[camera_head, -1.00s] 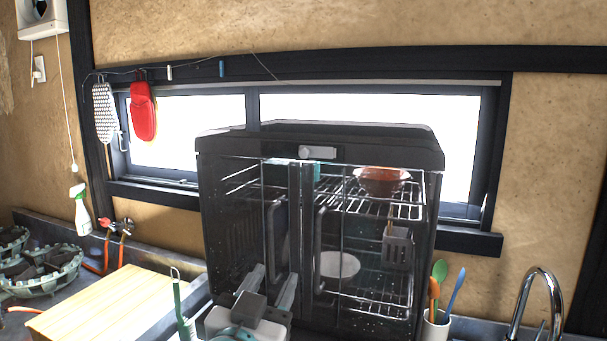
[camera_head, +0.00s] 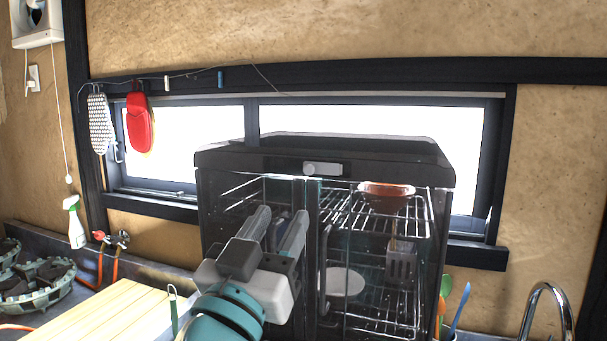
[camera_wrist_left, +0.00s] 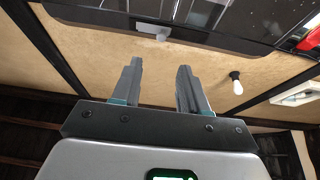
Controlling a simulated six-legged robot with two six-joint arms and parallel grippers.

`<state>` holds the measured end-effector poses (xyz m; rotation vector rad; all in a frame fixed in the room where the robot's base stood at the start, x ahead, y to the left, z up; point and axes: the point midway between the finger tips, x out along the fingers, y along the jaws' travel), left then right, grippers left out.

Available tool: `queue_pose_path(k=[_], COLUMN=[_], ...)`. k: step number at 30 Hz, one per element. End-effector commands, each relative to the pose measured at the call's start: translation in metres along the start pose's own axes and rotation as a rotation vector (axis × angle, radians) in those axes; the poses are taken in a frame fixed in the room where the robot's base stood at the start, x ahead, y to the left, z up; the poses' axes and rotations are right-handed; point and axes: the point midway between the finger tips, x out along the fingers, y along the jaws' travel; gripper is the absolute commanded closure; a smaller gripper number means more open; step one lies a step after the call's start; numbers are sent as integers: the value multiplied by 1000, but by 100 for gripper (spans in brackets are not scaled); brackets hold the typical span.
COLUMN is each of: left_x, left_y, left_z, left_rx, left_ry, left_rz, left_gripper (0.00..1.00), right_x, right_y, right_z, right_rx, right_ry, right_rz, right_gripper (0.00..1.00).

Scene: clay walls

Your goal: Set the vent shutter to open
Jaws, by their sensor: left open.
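A small light grey knob or slider (camera_head: 322,169), which looks like the vent shutter control, sits on the dark top band of the black glass-fronted cabinet (camera_head: 240,160). Its setting cannot be told. It also shows in the left wrist view (camera_wrist_left: 153,31), beyond the fingertips and between their lines. My left gripper (camera_head: 280,214) is open and empty, with its fingers pointing up in front of the cabinet, below and left of the knob and apart from it. It also shows in the left wrist view (camera_wrist_left: 158,66). My right gripper is not in view.
The cabinet holds wire racks with a brown bowl (camera_head: 386,189) and a white plate (camera_head: 344,282). A wooden board (camera_head: 105,312) and spray bottle (camera_head: 75,222) are at left. A tap (camera_head: 548,300) and utensils (camera_head: 460,305) are at right. Oven mitts (camera_head: 140,123) hang at the window.

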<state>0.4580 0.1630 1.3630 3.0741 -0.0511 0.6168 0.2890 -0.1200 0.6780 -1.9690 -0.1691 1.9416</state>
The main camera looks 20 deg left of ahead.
Motion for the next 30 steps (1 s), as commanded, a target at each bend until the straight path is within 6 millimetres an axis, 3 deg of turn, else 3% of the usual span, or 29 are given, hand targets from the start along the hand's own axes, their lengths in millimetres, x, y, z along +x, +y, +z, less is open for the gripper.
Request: queue_pose_path(k=[6, 12, 18, 26, 30], left_x=[56, 92, 106, 107, 106], left_y=[-1, -2, -2, -2, -2], left_z=[0, 0, 1, 2, 1], left_rx=[1, 1, 1, 0, 0], left_ry=[-4, -2, -2, -1, -1], left_rz=[-1, -1, 1, 1, 1], left_gripper=[56, 56, 56, 56, 99], right_x=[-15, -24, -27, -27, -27], right_y=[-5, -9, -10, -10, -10], right_z=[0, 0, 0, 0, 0], right_rx=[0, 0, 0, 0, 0], right_ry=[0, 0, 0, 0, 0], right_rz=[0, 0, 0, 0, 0], right_gripper=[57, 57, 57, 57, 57])
